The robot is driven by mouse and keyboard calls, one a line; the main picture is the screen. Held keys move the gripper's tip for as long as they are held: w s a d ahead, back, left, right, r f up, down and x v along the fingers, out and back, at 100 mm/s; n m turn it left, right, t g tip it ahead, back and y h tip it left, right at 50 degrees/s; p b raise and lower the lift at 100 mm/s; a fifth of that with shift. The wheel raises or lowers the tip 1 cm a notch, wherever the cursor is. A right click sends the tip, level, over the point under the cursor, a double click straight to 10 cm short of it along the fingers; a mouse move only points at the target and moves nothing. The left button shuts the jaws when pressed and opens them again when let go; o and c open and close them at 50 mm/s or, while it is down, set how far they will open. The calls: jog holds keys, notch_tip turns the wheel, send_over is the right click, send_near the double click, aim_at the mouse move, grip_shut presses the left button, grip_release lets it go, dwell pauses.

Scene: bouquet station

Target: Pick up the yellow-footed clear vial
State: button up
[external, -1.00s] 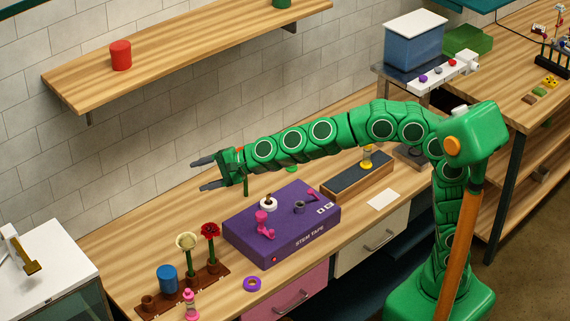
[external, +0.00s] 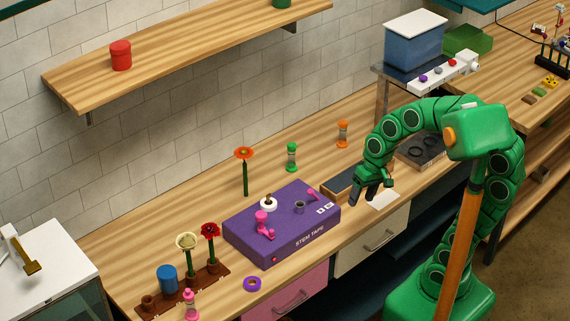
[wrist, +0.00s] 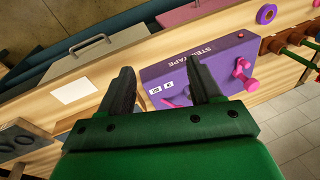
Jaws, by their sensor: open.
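The yellow-footed clear vial does not show now; in the external view my arm and gripper cover the place where it stood, on the dark-topped wooden tray (external: 338,188). My gripper (external: 362,199) is open and points down beside the right part of that tray, near the white card (external: 383,200). In the wrist view my two fingers (wrist: 162,78) are spread with nothing seen between them but the bench and part of the purple box. I cannot tell how far the gripper is from the vial.
The purple stem tape box (external: 285,235) lies left of the tray. A green-footed vial (external: 291,157) and an orange-footed vial (external: 342,134) stand behind. A red-orange flower (external: 244,165) stands behind the box. A dark holder (external: 421,150) is at right. The bench's back left is clear.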

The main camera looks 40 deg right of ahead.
jog(key=s+d+f+n+g+h, duration=0.1)
jog(key=s+d+f+g+h, duration=0.15)
jog(key=s+d, duration=0.95)
jog(key=w+m+y, duration=0.9)
jog(key=w+m, duration=0.2)
jog(key=w, duration=0.6)
jog(key=w+d+f+m+t+y, duration=0.1)
jog(key=w+d+m+t, duration=0.1)
jog(key=w+d+m, duration=0.2)
jog(key=w+d+f+m+t+y, duration=0.1)
jog(key=w+d+m+t, duration=0.2)
jog(key=d, duration=0.6)
jog(key=w+d+f+m+t+y, duration=0.1)
jog(key=w+d+m+t, duration=0.2)
jog(key=w+d+m, duration=0.2)
jog(key=shift+w+d+f+m, duration=0.15)
jog(key=shift+w+d+f, duration=0.05)
jog(key=shift+w+d, duration=0.25)
jog(key=shift+w+d+f+m, duration=0.15)
jog(key=shift+w+d, duration=0.15)
jog(key=shift+w, duration=0.25)
jog(key=shift+w+r+x, duration=0.1)
jog(key=shift+r+x, duration=0.05)
jog(key=shift+x, duration=1.7)
jog(key=shift+w+r+x, duration=0.1)
jog(key=shift+x, duration=1.75)
grip_shut()
